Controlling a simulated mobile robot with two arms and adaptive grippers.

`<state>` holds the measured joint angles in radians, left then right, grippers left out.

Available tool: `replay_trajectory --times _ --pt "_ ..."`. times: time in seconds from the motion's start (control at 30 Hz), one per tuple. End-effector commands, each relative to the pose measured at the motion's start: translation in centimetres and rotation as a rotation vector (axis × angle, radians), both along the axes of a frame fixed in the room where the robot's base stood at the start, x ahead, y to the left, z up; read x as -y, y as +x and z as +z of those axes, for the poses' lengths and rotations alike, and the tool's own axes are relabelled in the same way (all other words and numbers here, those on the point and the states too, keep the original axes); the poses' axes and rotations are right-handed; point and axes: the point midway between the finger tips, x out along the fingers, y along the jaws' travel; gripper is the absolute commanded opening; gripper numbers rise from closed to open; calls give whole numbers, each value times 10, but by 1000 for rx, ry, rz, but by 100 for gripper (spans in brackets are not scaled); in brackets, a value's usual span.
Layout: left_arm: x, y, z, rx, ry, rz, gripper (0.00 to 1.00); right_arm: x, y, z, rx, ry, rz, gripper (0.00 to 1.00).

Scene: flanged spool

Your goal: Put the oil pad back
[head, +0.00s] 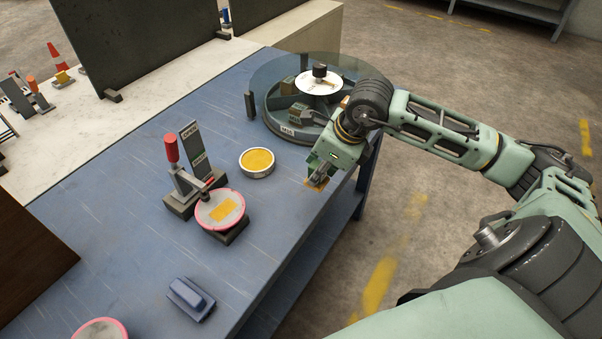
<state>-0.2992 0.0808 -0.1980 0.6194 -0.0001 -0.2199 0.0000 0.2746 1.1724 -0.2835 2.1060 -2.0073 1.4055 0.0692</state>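A round, shallow tin with a yellow-orange pad (257,162), which looks like the oil pad, sits on the blue bench left of my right gripper. My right gripper (316,185) points down by the bench's right edge, apart from the tin. Something yellowish-tan shows at its fingertips; I cannot tell whether this is part of the fingers or a held thing, nor whether they are open. My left gripper is not in view.
A toggle clamp with a red handle (171,148) stands by a pink-rimmed disc (207,212) bearing a yellow patch. A glass-covered round carousel (275,118) is at the back right. A blue block (190,298) and another pink-rimmed disc (100,331) lie in front.

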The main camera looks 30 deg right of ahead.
Motion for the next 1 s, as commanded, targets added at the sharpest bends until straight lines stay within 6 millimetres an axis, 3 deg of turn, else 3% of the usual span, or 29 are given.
replay_trajectory --times 0.2,0.33,0.7,1.0 --pt "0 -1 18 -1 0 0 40 -11 40 -21 -2 5 1 1" --pt "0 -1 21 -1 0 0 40 -13 53 -31 -1 2 1 1" --pt "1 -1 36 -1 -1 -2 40 -13 55 -71 -4 1 2 1" --pt "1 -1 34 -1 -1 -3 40 -13 55 -75 -1 -2 3 1"
